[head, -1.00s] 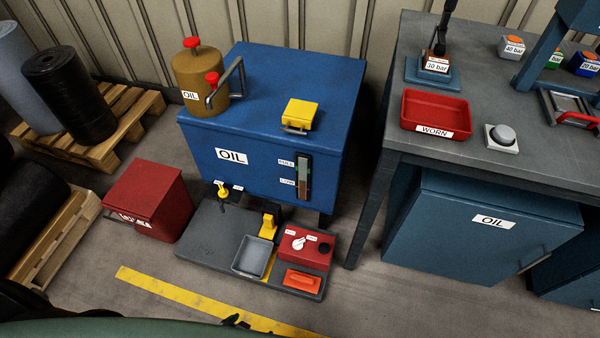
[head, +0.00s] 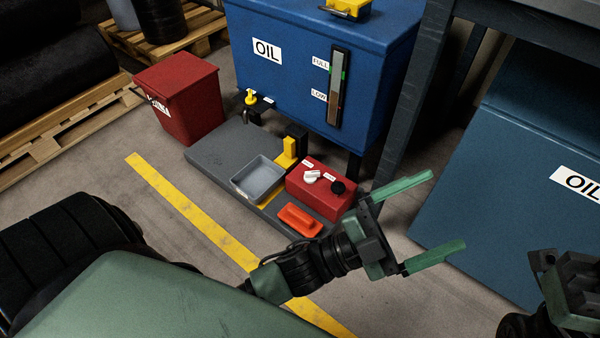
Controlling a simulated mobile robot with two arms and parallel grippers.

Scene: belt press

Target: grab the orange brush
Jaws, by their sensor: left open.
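The orange brush (head: 299,219) lies on the front edge of the low dark grey platform (head: 222,150), in front of the red control box (head: 318,190). Only its orange upper side shows clearly. My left gripper (head: 449,210) is open and empty, its two green fingers spread wide and pointing right. In the picture it is to the right of the brush, with my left wrist just below and right of the brush. My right gripper (head: 572,292) shows partly at the lower right edge, and its fingertips cannot be made out.
A grey tray (head: 258,178) sits left of the brush, with a yellow post behind it. The blue oil tank (head: 290,62) stands behind the platform. A red bin (head: 180,100) is on the left. A bench leg (head: 412,95) and blue cabinet (head: 510,180) are on the right. A yellow line (head: 190,208) crosses the floor.

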